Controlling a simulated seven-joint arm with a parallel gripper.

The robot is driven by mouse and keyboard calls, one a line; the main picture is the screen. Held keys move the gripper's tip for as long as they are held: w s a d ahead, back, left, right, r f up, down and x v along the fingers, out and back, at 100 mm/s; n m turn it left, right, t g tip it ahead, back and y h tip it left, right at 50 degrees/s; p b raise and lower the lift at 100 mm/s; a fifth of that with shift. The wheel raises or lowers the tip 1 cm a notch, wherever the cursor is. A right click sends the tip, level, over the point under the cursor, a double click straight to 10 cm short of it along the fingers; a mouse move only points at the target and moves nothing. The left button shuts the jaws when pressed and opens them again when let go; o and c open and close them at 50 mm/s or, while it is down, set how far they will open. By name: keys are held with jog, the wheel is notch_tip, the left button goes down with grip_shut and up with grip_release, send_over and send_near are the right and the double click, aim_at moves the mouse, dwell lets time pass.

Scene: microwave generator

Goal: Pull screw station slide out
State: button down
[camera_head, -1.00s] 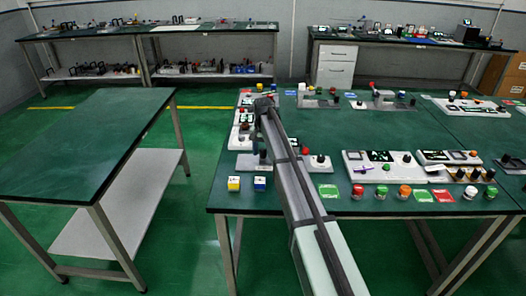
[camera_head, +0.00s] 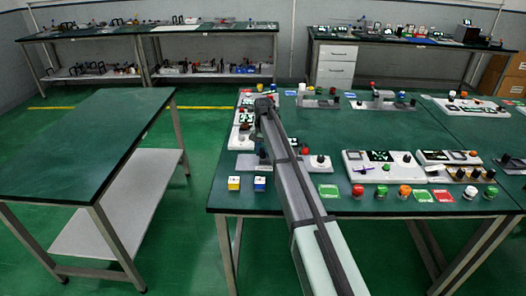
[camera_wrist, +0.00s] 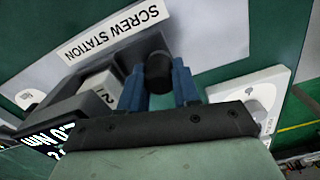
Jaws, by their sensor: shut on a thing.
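The screw station, a grey plate with a "SCREW STATION" label (camera_wrist: 112,30), fills much of the wrist view. A white block marked "2" (camera_wrist: 98,92) sits in a dark holder beside the left finger. In the head view the station's grey plate (camera_head: 245,162) shows left of my arm near the table's left edge. My arm partly hides the station there.
A white unit (camera_wrist: 255,100) lies close to the right finger, and a lit display (camera_wrist: 45,140) is at lower left. A white panel (camera_head: 380,166) lies right of my arm.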

jog(key=a, duration=0.9)
jog(key=shift+a, duration=0.3)
jog(key=c, duration=0.8)
grip_release()
jog(key=shift+c, duration=0.2)
jog(key=shift+o, duration=0.2)
jog(key=shift+d+r, duration=0.1)
jog(key=shift+r, duration=0.05)
notch_tip(320, 180, up, 14)
jog(key=shift+f, duration=0.2)
